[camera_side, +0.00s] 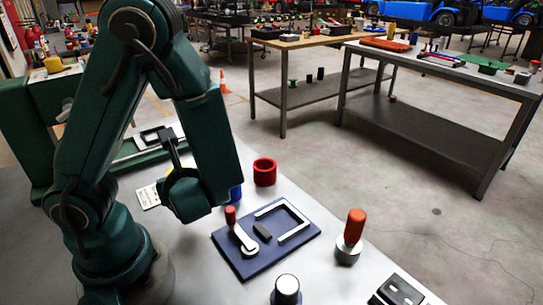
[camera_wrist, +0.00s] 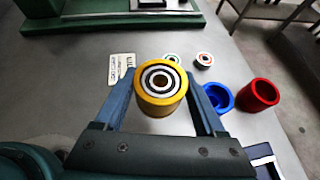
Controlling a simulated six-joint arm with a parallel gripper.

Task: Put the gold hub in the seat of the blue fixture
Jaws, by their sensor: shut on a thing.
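In the wrist view my gripper (camera_wrist: 160,76) is shut on the gold hub (camera_wrist: 150,105), a yellow ring with a dark and silver bearing face in its middle. One finger lies on each side of it. The blue fixture (camera_wrist: 218,97), a round hollow cup with an open top, stands on the table to the right of the hub, apart from it. In the side view only a sliver of the blue fixture (camera_side: 236,194) shows behind my arm.
A red hollow cup (camera_wrist: 259,95) stands beside the blue one. Two small bearings (camera_wrist: 204,60) and a printed card (camera_wrist: 121,67) lie beyond. A navy plate with a clamp (camera_side: 295,252), an orange-handled tool (camera_side: 355,228) and a silver-topped cylinder (camera_side: 287,288) stand nearer the side camera.

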